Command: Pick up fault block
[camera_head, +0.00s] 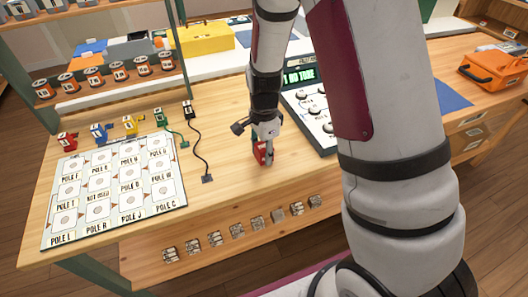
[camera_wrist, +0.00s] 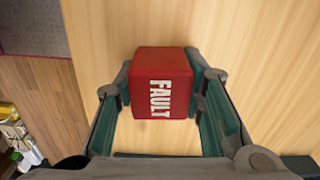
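The red fault block (camera_wrist: 163,84), with white "FAULT" lettering on its face, is between my two gripper fingers in the wrist view. My gripper (camera_wrist: 160,88) has one finger on each side of it, and the pads appear to press against its sides. In the head view, the red block (camera_head: 260,153) is at the tip of my gripper (camera_head: 266,152), low over the wooden table. My gripper partly hides the block there. Whether the block still touches the tabletop is hard to tell.
A board with labelled poles (camera_head: 118,190) lies at the left, with several coloured plugs (camera_head: 129,124) and cables behind it. An orange case (camera_head: 492,70) is at the far right. The table's front middle is clear.

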